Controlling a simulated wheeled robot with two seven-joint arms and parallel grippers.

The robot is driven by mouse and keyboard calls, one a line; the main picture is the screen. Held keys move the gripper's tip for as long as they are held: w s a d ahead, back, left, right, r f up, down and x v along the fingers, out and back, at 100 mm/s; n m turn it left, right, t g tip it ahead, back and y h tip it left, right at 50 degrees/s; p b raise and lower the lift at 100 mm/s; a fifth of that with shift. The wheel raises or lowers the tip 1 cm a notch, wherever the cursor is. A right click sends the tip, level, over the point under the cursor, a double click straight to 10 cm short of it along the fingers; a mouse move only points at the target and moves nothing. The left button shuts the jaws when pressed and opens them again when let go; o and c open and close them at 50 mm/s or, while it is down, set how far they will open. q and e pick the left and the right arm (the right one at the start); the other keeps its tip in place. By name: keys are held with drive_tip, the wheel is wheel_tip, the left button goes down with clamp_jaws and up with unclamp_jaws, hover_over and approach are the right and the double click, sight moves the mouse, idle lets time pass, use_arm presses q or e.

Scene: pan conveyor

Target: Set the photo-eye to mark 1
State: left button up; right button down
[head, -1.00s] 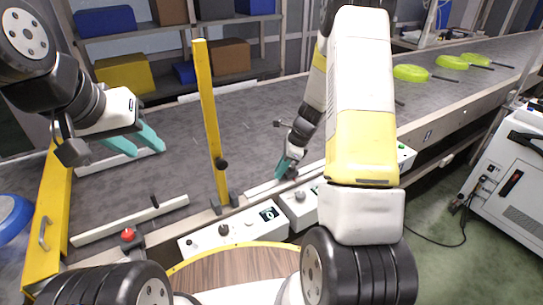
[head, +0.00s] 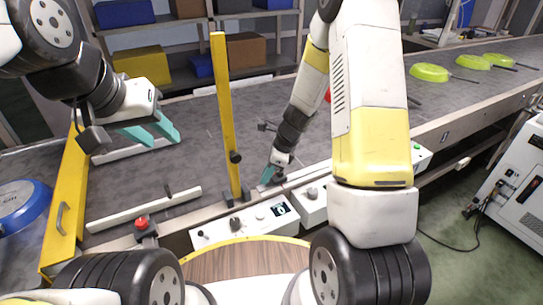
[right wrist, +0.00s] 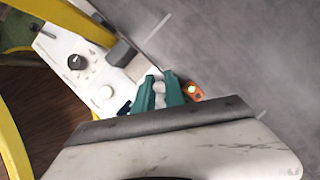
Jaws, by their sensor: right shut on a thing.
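The photo-eye (right wrist: 193,91), a small orange unit with a lit green spot, shows in the right wrist view against the right-hand finger. My right gripper (right wrist: 158,92) is shut at it, and the part between the fingers is mostly hidden. In the head view my right gripper (head: 268,177) is low at the conveyor's near rail, just right of the yellow post (head: 224,110). The photo-eye cannot be made out there. No mark number is legible. My left gripper (head: 153,131) is open and empty above the belt at the left.
White control boxes with knobs (head: 245,222) stand along the near edge. A red button (head: 142,222) and a blue pan (head: 20,205) are at the left. Green pans (head: 430,72) lie on the belt (head: 185,150) at the far right. A yellow gate (head: 66,215) borders the left end.

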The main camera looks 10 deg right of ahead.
drive_tip(key=c, duration=1.4)
unclamp_jaws()
drive_tip(key=v, duration=0.7)
drive_tip(key=shift+d+r, duration=0.2)
drive_tip(key=shift+r, duration=0.15)
wheel_tip(320, 180, up, 8)
drive_tip(key=n+t, duration=0.1)
drive_tip(key=n, duration=0.3)
hover_over(276, 182)
drive_tip(key=s, duration=0.2)
drive_tip(key=s+r+n+t, duration=0.1)
drive_tip(key=s+r+n, duration=0.6)
drive_tip(key=r, duration=0.2)
drive_tip(key=s+d+r+n+t+h, duration=0.2)
drive_tip(key=s+r+n, duration=0.4)
drive_tip(key=s+n, duration=0.4)
drive_tip(key=shift+s+d+r+t, duration=0.25)
drive_tip(key=shift+d+r+t, duration=0.15)
drive_tip(key=shift+d+t, duration=0.35)
